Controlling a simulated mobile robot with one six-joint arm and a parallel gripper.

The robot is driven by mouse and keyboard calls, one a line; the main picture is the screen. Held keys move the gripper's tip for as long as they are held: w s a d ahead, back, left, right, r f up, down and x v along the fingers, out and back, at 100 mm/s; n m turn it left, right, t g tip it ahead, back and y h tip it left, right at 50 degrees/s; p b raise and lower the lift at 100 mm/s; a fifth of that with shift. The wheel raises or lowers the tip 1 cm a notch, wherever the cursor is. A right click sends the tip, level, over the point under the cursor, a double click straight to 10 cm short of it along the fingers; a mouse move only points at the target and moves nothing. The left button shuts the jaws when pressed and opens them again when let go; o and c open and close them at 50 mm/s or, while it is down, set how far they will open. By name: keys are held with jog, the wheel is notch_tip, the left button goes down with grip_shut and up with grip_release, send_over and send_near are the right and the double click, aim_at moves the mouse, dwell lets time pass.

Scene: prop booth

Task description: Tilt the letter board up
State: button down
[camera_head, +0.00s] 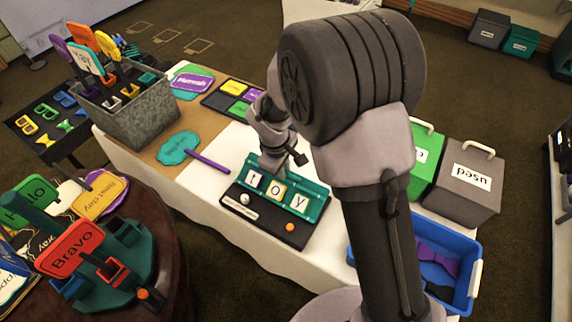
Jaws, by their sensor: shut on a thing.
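The letter board (315,207) is a teal panel with tiles reading "t o y", set on a black base (262,226) on the white table. The base has a white knob (244,199) at the left and an orange button (290,227) at the right front. My gripper (272,168) is at the board's far edge, shut on it there. My wrist and the small size hide the fingertips. The exact tilt of the board is hard to tell.
A teal paddle sign (180,148) with a purple handle lies left of the board. A grey bin (145,112) of signs stands at the back left. A grey "used" box (462,190) and a blue crate (470,290) are at the right.

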jog(key=shift+s+a, duration=0.3)
jog(key=shift+s, duration=0.2)
dwell(0.5)
jog(key=c, duration=1.5)
grip_release()
jog(key=shift+s+a+r, duration=0.1)
jog(key=shift+s, duration=0.05)
jog(key=shift+s+a, duration=0.15)
jog(key=shift+r, duration=0.1)
jog(key=shift+w+r+p, duration=0.15)
jog(key=shift+w+p, duration=0.05)
jog(key=shift+p, duration=0.1)
notch_tip(320, 180, up, 17)
jog(key=s+a+p, duration=0.1)
jog(key=s+p, duration=0.1)
jog(key=p, duration=0.4)
jog(key=shift+s+a, duration=0.35)
jog(key=shift+s, duration=0.05)
